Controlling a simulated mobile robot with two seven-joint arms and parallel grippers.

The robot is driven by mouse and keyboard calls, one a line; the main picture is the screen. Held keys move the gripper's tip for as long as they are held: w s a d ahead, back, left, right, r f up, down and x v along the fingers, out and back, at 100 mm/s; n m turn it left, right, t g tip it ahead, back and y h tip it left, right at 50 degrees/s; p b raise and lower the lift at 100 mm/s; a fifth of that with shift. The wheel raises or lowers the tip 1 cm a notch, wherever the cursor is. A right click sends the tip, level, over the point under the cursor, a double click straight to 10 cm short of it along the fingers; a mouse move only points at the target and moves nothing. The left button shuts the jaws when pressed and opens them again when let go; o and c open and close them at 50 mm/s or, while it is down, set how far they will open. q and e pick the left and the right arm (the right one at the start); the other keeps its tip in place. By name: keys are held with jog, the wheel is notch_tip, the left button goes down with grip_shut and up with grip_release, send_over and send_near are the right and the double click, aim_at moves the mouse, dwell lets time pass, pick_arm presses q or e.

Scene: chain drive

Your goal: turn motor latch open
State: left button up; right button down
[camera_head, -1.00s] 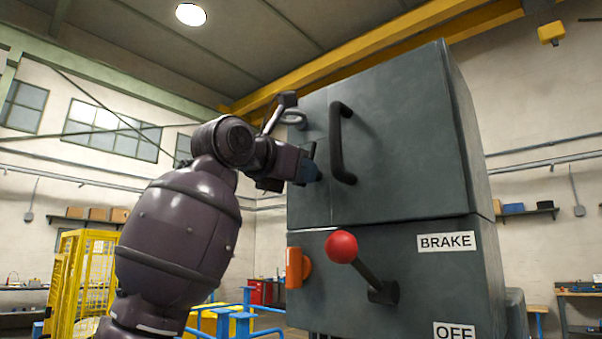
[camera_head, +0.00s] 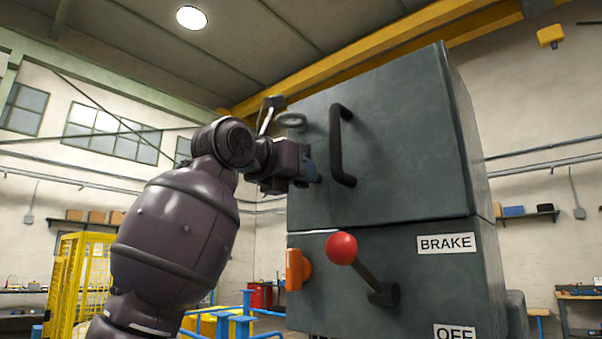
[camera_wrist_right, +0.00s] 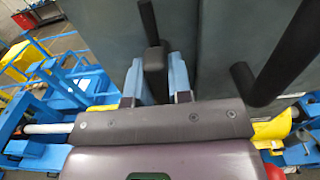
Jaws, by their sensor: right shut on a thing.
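My right gripper (camera_head: 310,172) reaches in from the left to the left edge of the grey cabinet's (camera_head: 390,215) upper door. In the right wrist view its two blue fingers (camera_wrist_right: 156,78) stand on either side of the dark end of a black lever, the motor latch (camera_wrist_right: 155,57). The gripper is shut on this end. The lever runs up and away from the fingers. In the head view the gripper and wrist hide the latch. My left gripper is not in view.
A black bar handle (camera_head: 340,145) stands out from the upper door close to the right of my gripper. Below are an orange part (camera_head: 296,269) and a brake lever with a red knob (camera_head: 341,248). Blue rails (camera_head: 243,318) and a yellow cage (camera_head: 82,280) stand at left.

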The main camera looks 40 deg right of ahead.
jog(key=c, duration=1)
grip_release()
jog(key=shift+c, duration=0.2)
jog(key=a+b, duration=0.1)
jog(key=a, duration=1)
jog(key=shift+s+b, duration=0.35)
jog(key=shift+s, duration=0.1)
